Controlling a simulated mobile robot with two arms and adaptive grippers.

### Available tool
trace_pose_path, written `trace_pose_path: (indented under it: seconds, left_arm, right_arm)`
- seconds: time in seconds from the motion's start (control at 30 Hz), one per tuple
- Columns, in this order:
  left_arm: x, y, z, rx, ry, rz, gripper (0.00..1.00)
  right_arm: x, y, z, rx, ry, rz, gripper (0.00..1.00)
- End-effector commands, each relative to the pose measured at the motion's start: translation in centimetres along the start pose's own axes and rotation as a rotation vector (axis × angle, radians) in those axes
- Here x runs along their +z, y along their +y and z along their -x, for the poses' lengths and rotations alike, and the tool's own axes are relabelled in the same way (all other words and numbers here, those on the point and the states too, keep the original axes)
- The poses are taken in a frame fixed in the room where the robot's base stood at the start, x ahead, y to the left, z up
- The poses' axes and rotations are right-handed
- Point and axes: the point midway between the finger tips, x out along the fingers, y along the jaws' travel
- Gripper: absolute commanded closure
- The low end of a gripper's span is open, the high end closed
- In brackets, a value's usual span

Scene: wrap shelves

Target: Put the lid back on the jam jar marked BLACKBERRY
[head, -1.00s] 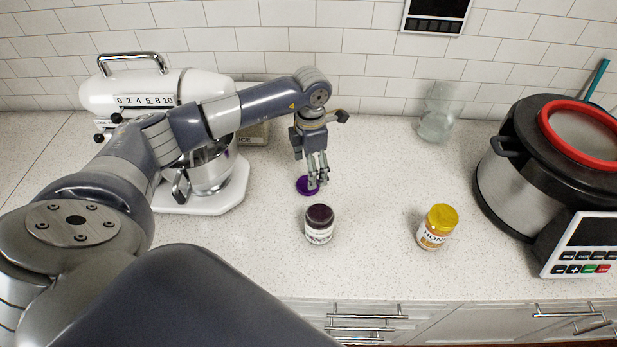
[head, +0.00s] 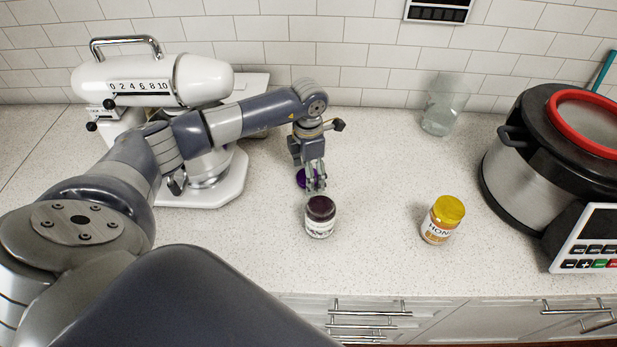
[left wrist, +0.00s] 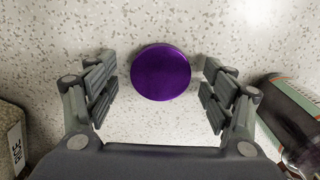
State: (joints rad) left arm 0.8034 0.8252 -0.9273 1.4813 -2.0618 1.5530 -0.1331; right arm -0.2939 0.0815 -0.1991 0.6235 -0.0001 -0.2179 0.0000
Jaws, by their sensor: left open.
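The jam jar (head: 320,218) stands upright on the counter in the head view, with dark contents at its top and a white label too small to read. Part of it also shows at the right edge of the left wrist view (left wrist: 292,122). A purple lid (left wrist: 161,72) lies flat on the counter; in the head view the lid (head: 301,178) is partly hidden behind my gripper. My left gripper (head: 316,188) points down over the counter behind the jar. In the left wrist view its fingers (left wrist: 159,90) are spread on both sides of the lid, with gaps, holding nothing. My right gripper is not in view.
A honey jar with a yellow lid (head: 441,220) stands to the right. A clear glass (head: 441,112) is near the wall. A large cooker (head: 530,168) is at far right, and a white stand mixer (head: 150,82) at left. The counter between the jars is clear.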

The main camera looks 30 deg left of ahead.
Motion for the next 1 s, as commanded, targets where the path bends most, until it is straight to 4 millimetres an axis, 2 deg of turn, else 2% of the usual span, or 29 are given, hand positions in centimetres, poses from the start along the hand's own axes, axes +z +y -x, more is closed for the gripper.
trace_pose_path:
  seconds: [0.17, 0.23, 0.37, 0.4, 0.77, 1.0]
  left_arm:
    - [0.0, 0.0, 0.1, 0.0, -0.001, 0.0, 0.24]
    - [0.0, 0.0, 0.1, 0.0, 0.0, 0.0, 0.36]
    - [0.0, 0.0, 0.1, 0.0, -0.001, 0.0, 0.54]
    - [0.0, 0.0, 0.1, 0.0, -0.001, 0.0, 0.56]
    - [0.0, 0.0, 0.3, 0.0, -0.001, 0.0, 0.56]
    - [0.1, 0.0, 2.6, 0.001, -0.003, 0.0, 0.56]
  right_arm:
    - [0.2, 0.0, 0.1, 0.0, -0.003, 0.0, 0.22]
    - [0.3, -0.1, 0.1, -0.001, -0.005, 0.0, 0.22]
    - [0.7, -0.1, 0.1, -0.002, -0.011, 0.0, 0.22]
    - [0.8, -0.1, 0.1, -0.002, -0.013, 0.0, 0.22]
    - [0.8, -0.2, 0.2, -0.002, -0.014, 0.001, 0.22]
    - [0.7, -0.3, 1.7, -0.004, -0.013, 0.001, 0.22]
